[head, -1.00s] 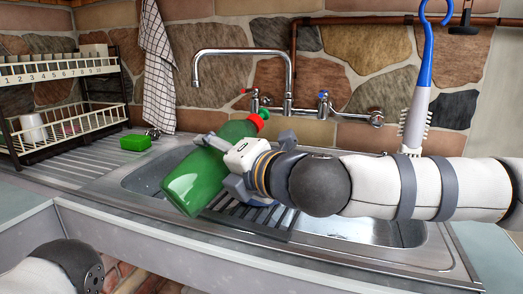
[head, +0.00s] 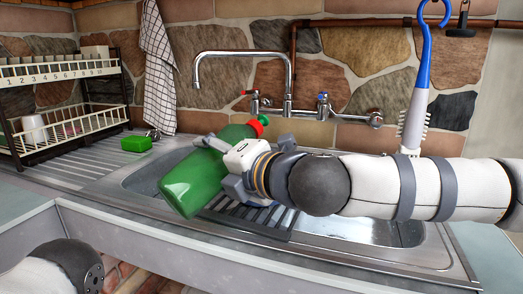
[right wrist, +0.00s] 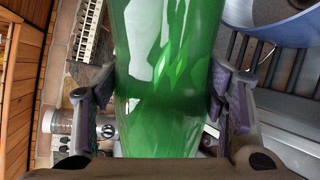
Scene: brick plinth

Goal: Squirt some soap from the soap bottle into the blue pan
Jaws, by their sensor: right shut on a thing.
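The green soap bottle (head: 192,184) with a red cap (head: 263,120) is tilted above the sink. Its cap end points up and to the right, its base down and to the left. My right gripper (head: 222,163) is shut around the bottle's middle; the bottle also fills the centre of the right wrist view (right wrist: 165,75) between the two fingers. The blue pan (right wrist: 270,14) shows in part at the top right of the right wrist view. In the head view it is mostly hidden behind my right gripper. My left arm shows at the bottom left, but its gripper is out of view.
The metal sink (head: 395,234) has a dark rack (head: 265,229) across it. A faucet (head: 243,53) stands behind. A green sponge (head: 137,143) lies on the drainboard by a dish rack (head: 62,140). A blue-handled brush (head: 420,90) hangs at right; a checked towel (head: 158,65) hangs at left.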

